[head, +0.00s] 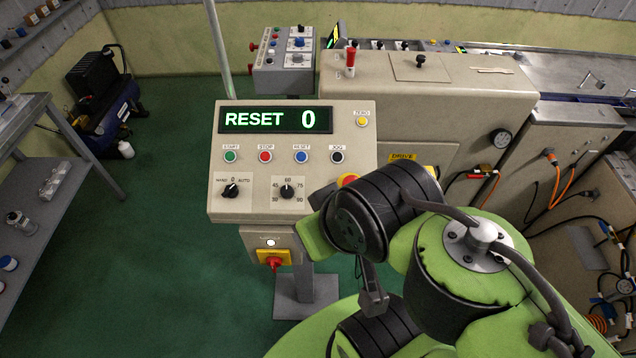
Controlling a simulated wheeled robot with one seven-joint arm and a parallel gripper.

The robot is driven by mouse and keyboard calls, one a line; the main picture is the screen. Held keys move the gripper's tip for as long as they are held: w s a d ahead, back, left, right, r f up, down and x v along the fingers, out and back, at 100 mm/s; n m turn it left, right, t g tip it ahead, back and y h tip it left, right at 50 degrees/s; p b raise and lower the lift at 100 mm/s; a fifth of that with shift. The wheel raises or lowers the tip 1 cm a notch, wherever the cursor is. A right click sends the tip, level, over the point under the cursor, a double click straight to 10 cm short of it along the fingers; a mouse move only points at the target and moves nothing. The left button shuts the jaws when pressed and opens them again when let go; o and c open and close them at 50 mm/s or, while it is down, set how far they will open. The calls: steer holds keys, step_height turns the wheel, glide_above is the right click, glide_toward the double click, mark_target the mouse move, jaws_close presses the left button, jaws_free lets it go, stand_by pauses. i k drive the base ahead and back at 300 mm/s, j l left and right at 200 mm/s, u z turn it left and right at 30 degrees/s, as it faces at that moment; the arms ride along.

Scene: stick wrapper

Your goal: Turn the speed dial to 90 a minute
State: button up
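The display (275,120) reads RESET 0. START, STOP, RESET and JOG buttons sit in a row above the dial. A HAND-0-AUTO switch (231,191) is left of it. A red-and-yellow switch (274,263) is below. My arm hides part of a red-and-yellow button (347,180).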

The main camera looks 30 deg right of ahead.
mark_target(288, 192)
steer(key=l, duration=0.1)
steer(key=k+u, duration=0.1)
steer(key=u, duration=0.35)
steer(key=l+u, duration=0.1)
steer(key=u, duration=0.35)
steer(key=k+u, duration=0.15)
steer(key=u, duration=0.25)
steer(key=j+u, duration=0.1)
steer(key=u, duration=0.35)
steer(key=k, duration=0.05)
